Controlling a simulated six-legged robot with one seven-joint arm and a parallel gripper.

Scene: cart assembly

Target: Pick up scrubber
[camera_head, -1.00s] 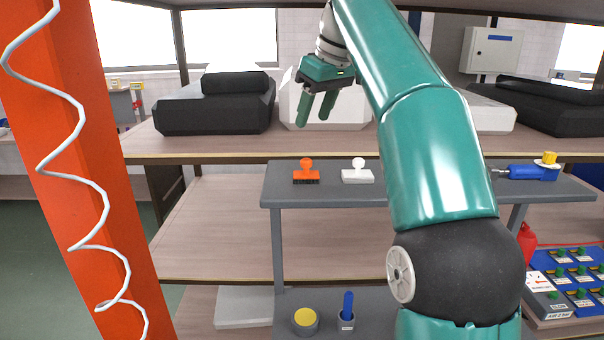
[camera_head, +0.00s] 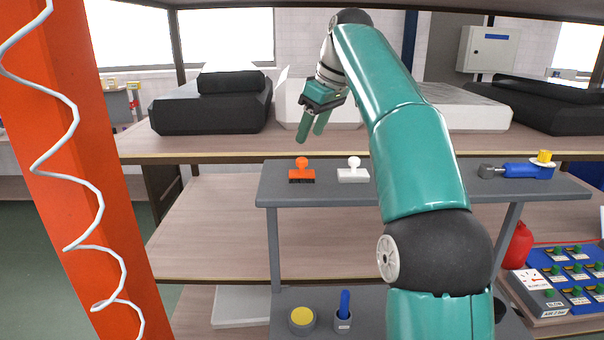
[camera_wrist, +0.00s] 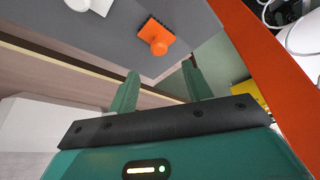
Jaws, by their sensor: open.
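Two knob-handled scrubber-like tools stand on the grey cart's top shelf (camera_head: 420,180). One is orange (camera_head: 301,172) with dark bristles; the other is white (camera_head: 353,172), just to its right. I cannot tell from the pictures which one the task calls the scrubber. My gripper (camera_head: 311,134) is open and empty, its fingers pointing down, and appears above the orange tool in the head view. In the wrist view, the orange tool (camera_wrist: 155,37) lies beyond the gap between my fingers (camera_wrist: 160,70), apart from them. The white tool (camera_wrist: 90,5) is partly cut off at the top edge.
A blue tool with a yellow cap (camera_head: 525,170) lies on the shelf's right end. A yellow round item (camera_head: 302,319) and a blue-handled item (camera_head: 344,310) are on the lower shelf. An orange post (camera_head: 75,180) with a coiled white cable stands at left.

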